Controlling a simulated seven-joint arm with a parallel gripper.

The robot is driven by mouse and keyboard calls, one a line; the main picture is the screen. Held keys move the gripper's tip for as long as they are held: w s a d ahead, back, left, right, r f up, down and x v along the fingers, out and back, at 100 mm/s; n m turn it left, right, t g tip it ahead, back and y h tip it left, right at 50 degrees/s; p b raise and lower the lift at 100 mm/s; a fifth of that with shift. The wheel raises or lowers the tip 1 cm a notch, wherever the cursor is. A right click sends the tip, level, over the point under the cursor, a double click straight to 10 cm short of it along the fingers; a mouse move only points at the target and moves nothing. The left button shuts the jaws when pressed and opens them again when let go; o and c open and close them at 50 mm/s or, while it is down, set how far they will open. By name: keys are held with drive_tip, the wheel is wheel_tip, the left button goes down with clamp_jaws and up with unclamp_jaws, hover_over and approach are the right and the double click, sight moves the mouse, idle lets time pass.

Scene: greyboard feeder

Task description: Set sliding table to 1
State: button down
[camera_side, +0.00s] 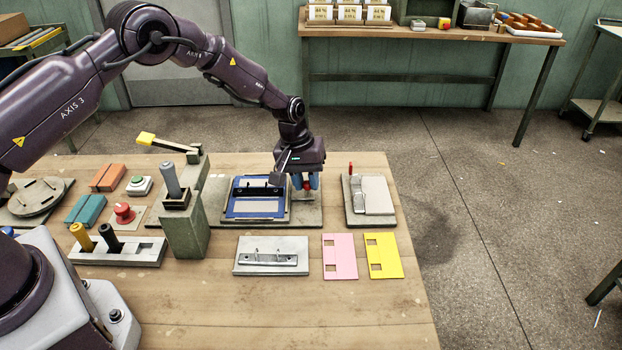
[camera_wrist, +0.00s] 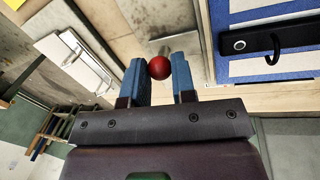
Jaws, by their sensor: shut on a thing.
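The sliding table looks to be the blue-framed plate (camera_side: 256,208) with pale panels and a black bar across it, on a grey-green base (camera_side: 308,217). In the wrist view its blue and white surface (camera_wrist: 265,69) is at the upper right, with a black handle. A red ball knob (camera_wrist: 159,67) sits between my blue fingertips in the wrist view. My gripper (camera_side: 306,184) points down at the right end of the blue plate and is shut on this knob. The knob's stem is mostly hidden. I see no readable position marks.
A grey block with a red-tipped pin (camera_side: 376,195) stands to the right. A lever post (camera_side: 184,232) stands close on the left.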

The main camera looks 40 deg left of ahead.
sight(273, 190)
drive_tip(key=s+a, duration=0.5)
drive_tip(key=shift+s+a, duration=0.3)
drive_tip(key=shift+a, duration=0.1)
drive_tip(key=c, duration=0.9)
unclamp_jaws()
drive_tip(key=shift+d, duration=0.1)
drive_tip(key=shift+c, duration=0.2)
drive_tip(key=shift+r, duration=0.1)
wheel_tip(273, 190, up, 13)
drive_tip(key=s+a, duration=0.1)
drive_tip(key=a, duration=0.1)
drive_tip(key=shift+s+f, duration=0.2)
